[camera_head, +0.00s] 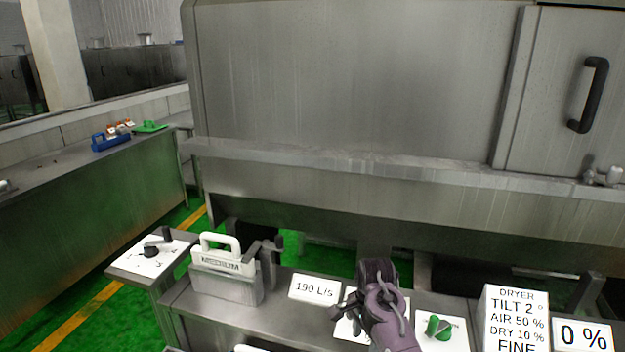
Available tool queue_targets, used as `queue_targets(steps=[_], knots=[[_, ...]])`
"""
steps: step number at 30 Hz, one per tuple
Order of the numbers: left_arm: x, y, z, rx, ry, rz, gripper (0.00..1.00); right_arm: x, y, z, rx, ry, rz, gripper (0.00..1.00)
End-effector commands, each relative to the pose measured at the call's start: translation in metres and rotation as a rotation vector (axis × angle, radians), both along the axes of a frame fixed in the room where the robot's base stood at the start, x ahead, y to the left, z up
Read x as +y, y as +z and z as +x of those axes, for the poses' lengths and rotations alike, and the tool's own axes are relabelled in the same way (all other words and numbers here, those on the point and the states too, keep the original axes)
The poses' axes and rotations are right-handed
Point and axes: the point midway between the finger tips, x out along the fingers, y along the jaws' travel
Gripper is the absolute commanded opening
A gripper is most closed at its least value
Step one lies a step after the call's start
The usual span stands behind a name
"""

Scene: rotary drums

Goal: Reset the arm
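My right gripper (380,300) comes in from the bottom edge, right of centre, over a white dial plate (346,331) on the control bench. It hides most of that plate and any knob on it. Its fingers are seen from behind, so I cannot tell whether they are open, shut or holding something. My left gripper is not in view. To the right of my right gripper is a green knob (438,327) on a white plate. A sign reading "190 L/s" (314,287) lies to its left.
A dryer sign (516,318) and a "0 %" sign (583,336) are at right. A large steel machine (345,85) with a black door handle (589,95) fills the back.

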Motion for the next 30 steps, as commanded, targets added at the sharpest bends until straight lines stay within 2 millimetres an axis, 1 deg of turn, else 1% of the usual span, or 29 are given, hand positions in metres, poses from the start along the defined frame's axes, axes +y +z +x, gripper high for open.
queue_targets(steps=[5, 8, 11, 14, 17, 18, 21, 24, 30], knots=[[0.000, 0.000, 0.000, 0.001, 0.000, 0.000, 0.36, -0.008, -0.017, -0.021, -0.022, 0.095, 0.006, 0.46], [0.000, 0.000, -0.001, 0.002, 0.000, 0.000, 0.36, -0.015, -0.026, -0.037, -0.039, 0.166, 0.006, 0.46], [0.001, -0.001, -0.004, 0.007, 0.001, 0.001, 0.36, -0.023, -0.036, -0.057, -0.063, 0.254, 0.004, 0.46], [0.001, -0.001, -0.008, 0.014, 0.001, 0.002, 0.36, -0.033, -0.044, -0.086, -0.091, 0.369, -0.007, 0.46], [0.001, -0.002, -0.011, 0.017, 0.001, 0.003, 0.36, -0.046, -0.049, -0.125, -0.128, 0.524, -0.029, 0.46], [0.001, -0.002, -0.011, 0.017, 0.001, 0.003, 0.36, -0.050, -0.049, -0.142, -0.145, 0.589, -0.041, 0.46], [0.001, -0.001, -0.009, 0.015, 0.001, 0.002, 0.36, -0.059, -0.042, -0.175, -0.178, 0.736, -0.073, 0.46], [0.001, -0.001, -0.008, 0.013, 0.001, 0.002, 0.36, -0.065, -0.034, -0.200, -0.202, 0.849, -0.099, 0.46], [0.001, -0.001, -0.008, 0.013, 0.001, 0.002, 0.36, -0.071, -0.017, -0.236, -0.233, 1.013, -0.143, 0.46]])
